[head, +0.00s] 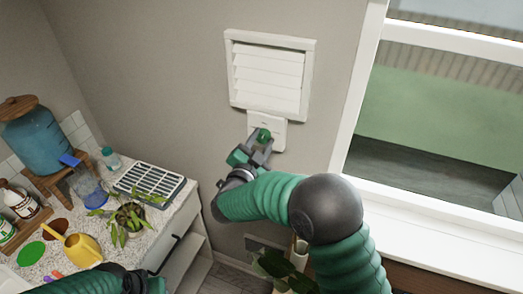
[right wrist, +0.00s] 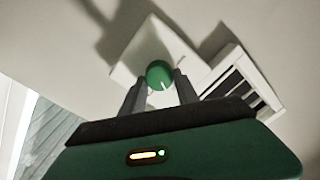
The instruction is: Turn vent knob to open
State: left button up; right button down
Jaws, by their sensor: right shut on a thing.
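The vent knob (head: 264,135) is green and round, on a white square plate (head: 279,136) below the white louvred vent (head: 268,75). In the right wrist view the knob (right wrist: 159,74) shows a short white mark toward the picture's bottom. My right gripper (head: 258,145) is shut on the knob, with one finger on each side, as the right wrist view (right wrist: 160,88) also shows. The vent's slats look nearly flat from the head; dark gaps show between them in the wrist view (right wrist: 238,85). My left arm is at the bottom left; its fingers cannot be made out.
A window (head: 440,120) is at right. A leafy plant (head: 280,268) stands below my right arm.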

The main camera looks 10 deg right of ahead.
jog(key=m+b, duration=0.2)
jog(key=b, duration=0.2)
jog(key=f+m+b, duration=0.1)
jog(key=m+b, duration=0.2)
jog(key=b, duration=0.1)
jog(key=m+b, duration=0.2)
jog(key=b, duration=0.2)
jog(key=shift+f+m, duration=0.35)
jog(key=shift+m, duration=0.05)
jog(key=shift+a+r+m+b, duration=0.1)
jog(key=shift+r+m+b, duration=0.15)
jog(key=shift+m+b, duration=0.75)
jog(key=c, duration=1.3)
grip_release()
jog(key=o, duration=0.4)
jog(key=shift+w, duration=0.25)
jog(key=shift+r, duration=0.15)
jog(key=shift+s, duration=0.1)
